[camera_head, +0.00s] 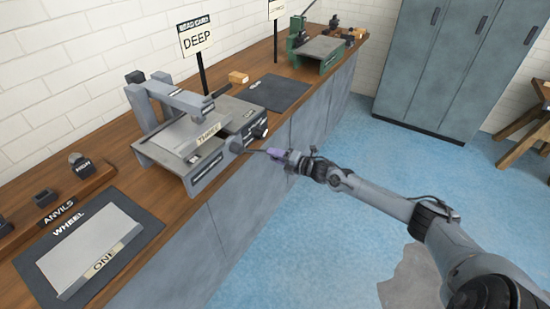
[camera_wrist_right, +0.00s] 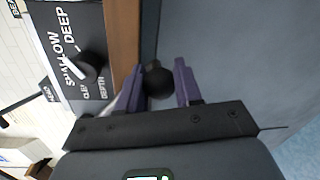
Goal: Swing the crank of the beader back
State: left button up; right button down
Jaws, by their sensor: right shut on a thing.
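The beader (camera_head: 180,140) is a grey machine on the wooden bench, with an arm over its top. A sheet labelled "THREE" (camera_head: 190,130) lies on it. Its crank (camera_head: 250,151) sticks out from the front side over the bench edge, towards my right gripper (camera_head: 270,153). In the right wrist view, the crank's black knob (camera_wrist_right: 158,80) sits between the purple fingers of my right gripper (camera_wrist_right: 158,84), which is shut on it. A dial panel marked "SHALLOW", "DEEP" and "DEPTH" (camera_wrist_right: 75,50) shows beside it. My left gripper is not in view.
A "BEAD CARD" sign reading "DEEP" (camera_head: 197,38) stands behind the beader. A sheet labelled "ONE" (camera_head: 85,250) lies on the dark "WHEEL" mat at front left. A green machine (camera_head: 298,40) stands farther along the bench. The blue floor beside the bench is open.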

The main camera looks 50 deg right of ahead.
jog(key=shift+d+r, duration=0.1)
jog(key=shift+r, duration=0.1)
jog(key=c, duration=0.8)
grip_release()
jog(key=shift+s, duration=0.15)
jog(key=shift+s+d+p, duration=0.1)
jog(key=shift+s+p, duration=0.35)
jog(key=shift+s, duration=0.2)
jog(key=shift+s+d+r+p, duration=0.2)
jog(key=shift+s+p, duration=0.45)
jog(key=shift+s, duration=0.85)
jog(key=shift+s+d+r+p, duration=0.2)
jog(key=shift+s+p, duration=0.5)
jog(key=shift+s, duration=0.85)
jog(key=shift+s+d+r+p, duration=0.2)
jog(key=shift+s+p, duration=0.45)
jog(key=shift+s, duration=0.85)
